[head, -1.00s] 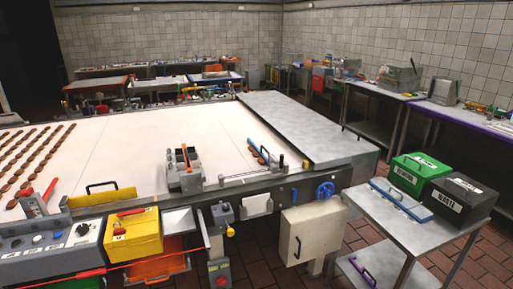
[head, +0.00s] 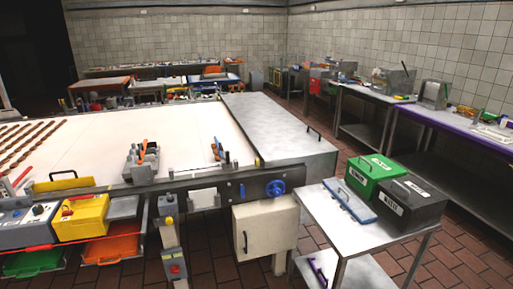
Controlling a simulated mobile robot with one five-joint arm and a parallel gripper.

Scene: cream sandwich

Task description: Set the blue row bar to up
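I cannot tell for sure which part is the blue row bar. A small blue and orange piece (head: 217,149) stands at the right end of the pale conveyor belt (head: 190,125), close to the front rail. It is too small to tell whether any bar there is up or down. A blue handwheel (head: 275,188) sits on the machine's dark front rail, to the right of that piece. My gripper is not in view.
A side table (head: 330,225) at front right carries a blue-edged tray (head: 349,200), a green bin (head: 372,174) and a black bin (head: 410,203). Tiled floor (head: 455,240) is open at far right.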

